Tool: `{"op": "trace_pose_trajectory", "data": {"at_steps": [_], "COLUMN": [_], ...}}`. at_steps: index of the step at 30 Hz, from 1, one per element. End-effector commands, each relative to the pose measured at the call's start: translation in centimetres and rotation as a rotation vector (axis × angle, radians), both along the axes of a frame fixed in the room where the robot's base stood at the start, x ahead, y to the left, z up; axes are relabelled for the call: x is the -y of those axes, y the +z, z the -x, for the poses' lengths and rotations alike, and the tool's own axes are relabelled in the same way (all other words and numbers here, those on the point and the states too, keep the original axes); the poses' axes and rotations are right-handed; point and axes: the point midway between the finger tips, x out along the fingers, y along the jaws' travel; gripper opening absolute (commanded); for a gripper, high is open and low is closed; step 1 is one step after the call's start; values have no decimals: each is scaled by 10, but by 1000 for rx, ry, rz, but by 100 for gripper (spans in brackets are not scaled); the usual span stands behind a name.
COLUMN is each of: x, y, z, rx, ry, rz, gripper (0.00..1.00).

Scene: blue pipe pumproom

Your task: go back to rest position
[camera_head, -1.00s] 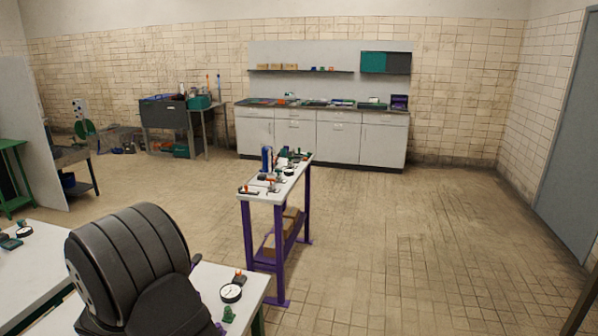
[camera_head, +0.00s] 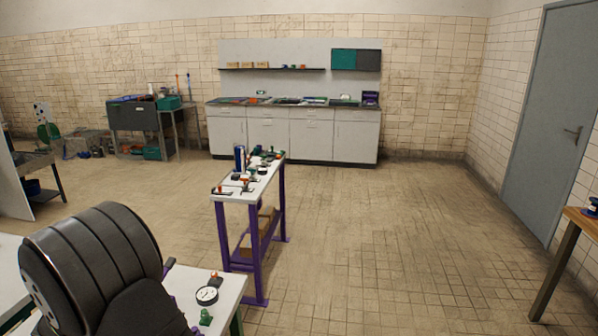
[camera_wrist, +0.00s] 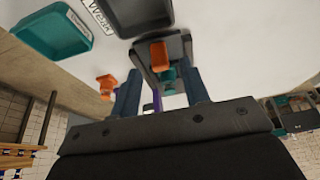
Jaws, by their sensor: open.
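My gripper (camera_wrist: 162,84) shows in the wrist view with its two bluish fingers spread apart. A dark tray or stand with an orange block (camera_wrist: 159,54) and a teal piece shows beyond and between the fingers. No contact with the fingers is clear. A pale surface fills the top of that view, with a teal bin (camera_wrist: 52,38) and a dark bin (camera_wrist: 135,12), both labelled. A small orange piece (camera_wrist: 106,85) is left of the fingers. My gripper is out of sight in the head view.
A narrow purple-legged table (camera_head: 232,197) with small parts stands mid-floor. A white bench (camera_head: 230,285) with a gauge (camera_head: 207,296) is near, lower left. White cabinets (camera_head: 295,135) line the back wall. A wooden table (camera_head: 570,225) stands at right by a grey door (camera_head: 552,125). The floor between is clear.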

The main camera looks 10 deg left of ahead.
Motion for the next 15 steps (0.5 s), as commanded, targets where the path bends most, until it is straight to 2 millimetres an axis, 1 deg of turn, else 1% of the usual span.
{"op": "trace_pose_trajectory", "data": {"at_steps": [1,15], "x": [-1,-1], "y": [10,97], "z": [4,41], "rx": [1,0], "ry": [1,1], "rz": [-4,-4], "gripper": [42,42]}}
